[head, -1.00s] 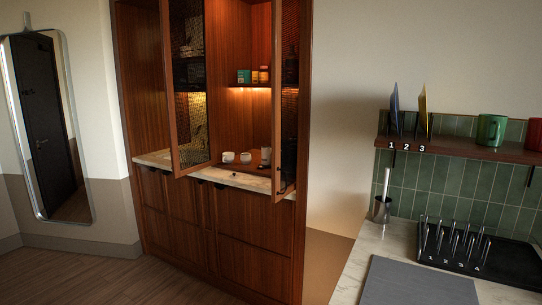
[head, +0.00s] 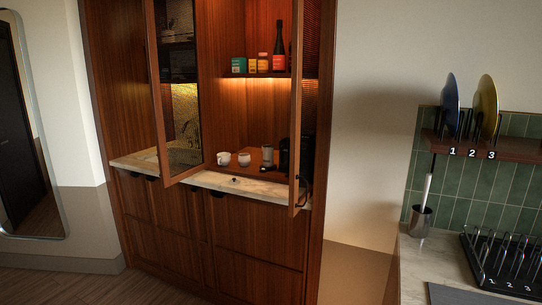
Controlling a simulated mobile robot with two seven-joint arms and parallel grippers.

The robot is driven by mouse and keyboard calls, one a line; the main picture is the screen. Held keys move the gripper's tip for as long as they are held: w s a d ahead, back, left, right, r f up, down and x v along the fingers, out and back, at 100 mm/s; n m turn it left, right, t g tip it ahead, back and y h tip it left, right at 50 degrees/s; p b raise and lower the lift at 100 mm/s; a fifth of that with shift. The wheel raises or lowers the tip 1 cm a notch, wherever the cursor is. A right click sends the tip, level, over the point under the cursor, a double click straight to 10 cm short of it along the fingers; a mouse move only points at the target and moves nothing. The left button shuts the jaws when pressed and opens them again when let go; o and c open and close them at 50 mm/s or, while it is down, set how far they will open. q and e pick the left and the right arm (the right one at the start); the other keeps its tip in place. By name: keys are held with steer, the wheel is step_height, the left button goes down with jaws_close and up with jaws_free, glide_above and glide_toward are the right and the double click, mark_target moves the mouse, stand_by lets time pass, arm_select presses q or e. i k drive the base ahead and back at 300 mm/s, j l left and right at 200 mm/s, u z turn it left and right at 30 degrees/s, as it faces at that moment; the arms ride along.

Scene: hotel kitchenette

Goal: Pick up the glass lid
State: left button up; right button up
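A small dark knob (head: 235,180) shows on the pale stone counter of the wooden cabinet, in front of the cups. It may be the knob of the glass lid; the clear glass itself is too faint to make out. Neither my left nor my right gripper is in the head view.
Two cabinet doors (head: 297,110) stand open on either side of the counter (head: 215,181). White cups (head: 244,159), a grey canister (head: 268,155) and a dark machine stand behind. A side counter with a black rack (head: 505,262) is at right. Floor at left (head: 80,285) is clear.

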mark_target(234, 181)
steer(key=i+j+z, duration=0.1)
steer(key=i+j, duration=0.2)
steer(key=i+j+z, duration=0.15)
steer(key=i+j, duration=0.15)
steer(key=j, duration=0.2)
steer(key=i+j+z, duration=0.1)
steer(key=i+j, duration=0.15)
steer(key=j, duration=0.2)
